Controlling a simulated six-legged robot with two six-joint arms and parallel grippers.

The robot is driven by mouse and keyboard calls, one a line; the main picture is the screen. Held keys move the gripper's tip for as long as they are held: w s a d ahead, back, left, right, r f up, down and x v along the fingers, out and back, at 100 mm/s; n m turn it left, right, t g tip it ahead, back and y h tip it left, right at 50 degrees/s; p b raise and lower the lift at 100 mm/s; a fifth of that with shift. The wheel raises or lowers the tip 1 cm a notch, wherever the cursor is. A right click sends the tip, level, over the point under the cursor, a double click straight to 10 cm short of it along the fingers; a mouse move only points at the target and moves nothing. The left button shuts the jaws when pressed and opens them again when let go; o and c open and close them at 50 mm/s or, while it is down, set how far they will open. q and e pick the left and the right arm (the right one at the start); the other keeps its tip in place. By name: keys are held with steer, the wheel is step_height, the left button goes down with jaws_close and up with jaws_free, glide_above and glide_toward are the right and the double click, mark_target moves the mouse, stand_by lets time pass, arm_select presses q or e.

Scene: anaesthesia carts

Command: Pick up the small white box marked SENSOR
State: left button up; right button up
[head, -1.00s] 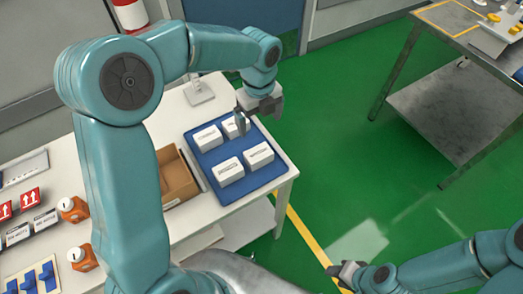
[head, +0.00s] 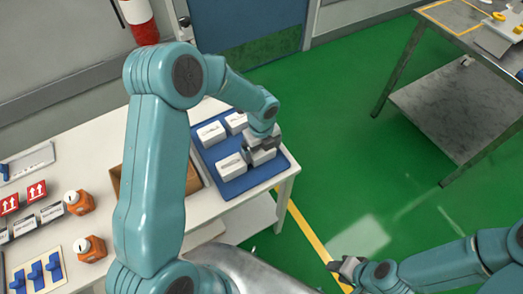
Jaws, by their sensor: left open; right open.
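Several small white boxes stand on a blue tray (head: 237,191) at the right end of the white table. One box (head: 211,133) is at the back left, one (head: 236,122) at the back right and one (head: 230,167) at the front left. Their print is too small to read, so I cannot tell which is marked SENSOR. My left gripper (head: 262,146) is open, over the front-right box (head: 263,157), and partly hides it. I cannot tell whether its fingers touch that box. My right gripper (head: 341,267) is open and empty, above the green floor at the lower right.
A brown open carton (head: 114,178) stands left of the tray, largely behind my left arm. Orange bottles (head: 79,202), red-marked cards (head: 37,190) and blue parts (head: 36,272) are on the table's left. A grey metal table (head: 450,105) stands far right, with clear floor between.

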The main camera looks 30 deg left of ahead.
arm_select(q)
steer(key=shift+s, duration=0.1)
steer(key=c, duration=0.8)
steer(key=shift+r, duration=0.15)
